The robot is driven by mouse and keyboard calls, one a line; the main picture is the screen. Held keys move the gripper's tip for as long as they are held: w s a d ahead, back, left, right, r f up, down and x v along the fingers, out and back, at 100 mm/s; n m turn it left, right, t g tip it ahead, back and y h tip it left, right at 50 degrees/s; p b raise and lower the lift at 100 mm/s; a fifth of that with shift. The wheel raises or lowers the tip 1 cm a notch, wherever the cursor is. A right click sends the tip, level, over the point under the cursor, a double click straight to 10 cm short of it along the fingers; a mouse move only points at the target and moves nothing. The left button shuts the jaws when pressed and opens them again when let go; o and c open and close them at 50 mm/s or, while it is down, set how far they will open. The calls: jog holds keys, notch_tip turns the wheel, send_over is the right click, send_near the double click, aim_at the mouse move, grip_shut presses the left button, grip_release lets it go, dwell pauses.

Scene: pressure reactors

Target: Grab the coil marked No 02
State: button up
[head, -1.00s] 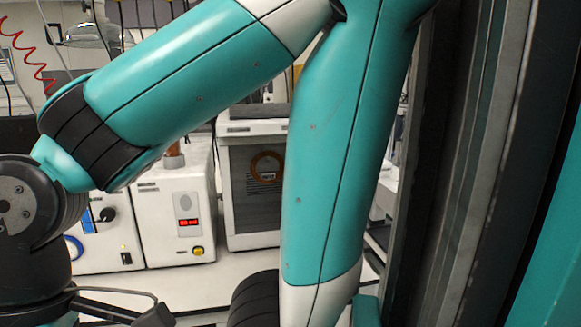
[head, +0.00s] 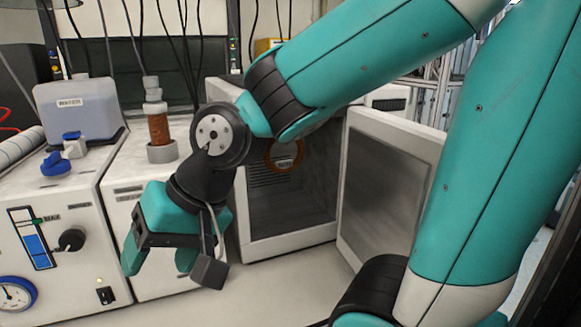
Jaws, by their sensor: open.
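An orange-brown coil (head: 285,155) shows inside the open white cabinet (head: 287,248), near the top of its grey interior. My arm covers part of it, and no number can be read on it now. My gripper (head: 159,258) has teal fingers and hangs open and empty, pointing down. It appears in front of the white instruments, to the left of the cabinet opening and lower than the coil.
The cabinet door (head: 385,190) stands open to the right. A white unit with a gauge (head: 15,294) stands at left, bearing a translucent container (head: 80,107). A brown column (head: 159,128) stands behind my gripper. The pale bench below is mostly clear.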

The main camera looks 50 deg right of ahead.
jog(key=w+d+f+m+t+h+b, duration=0.2)
jog(key=w+d+f+m+t+b, duration=0.4)
jog(key=d+m, duration=0.45)
jog(key=m+t+h+p, duration=0.2)
jog(key=m+t+h, duration=0.3)
jog(key=m+h, duration=1.35)
send_near(269, 159)
notch_tip(269, 159, up, 4)
jog(key=s+d+m+y, duration=0.1)
jog(key=d+m+y, duration=0.1)
jog(key=m+y, duration=0.35)
jog(key=p+x, duration=0.3)
jog(key=x, duration=0.1)
jog(key=shift+a+f, duration=0.15)
jog(key=shift+f, duration=0.05)
jog(key=shift+w+d+f+p, duration=0.2)
jog(key=shift+w+d+p, duration=0.05)
jog(key=shift+w+p, duration=0.2)
jog(key=p+x, duration=0.4)
jog(key=shift+w+d+f+p, duration=0.3)
jog(key=shift+w+d, duration=0.1)
jog(key=shift+w, duration=0.05)
